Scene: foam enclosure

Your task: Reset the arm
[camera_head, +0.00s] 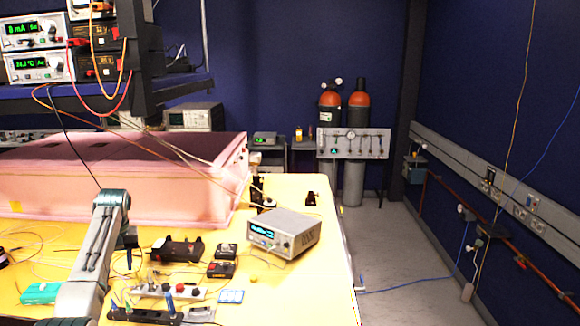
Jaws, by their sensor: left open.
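My left arm (95,250) rises from the lower left over the yellow table, its grey links bent at the top. My left gripper (129,262) hangs below the bend, small and dark, beside a black device on the table. It is open, and I see nothing held in it. My right gripper is out of view.
A pink foam enclosure (110,180) fills the back of the yellow table (312,285). A grey bench instrument (283,232), black boxes (178,249) and a power strip (150,314) lie near the arm. Loose cables cross the left.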

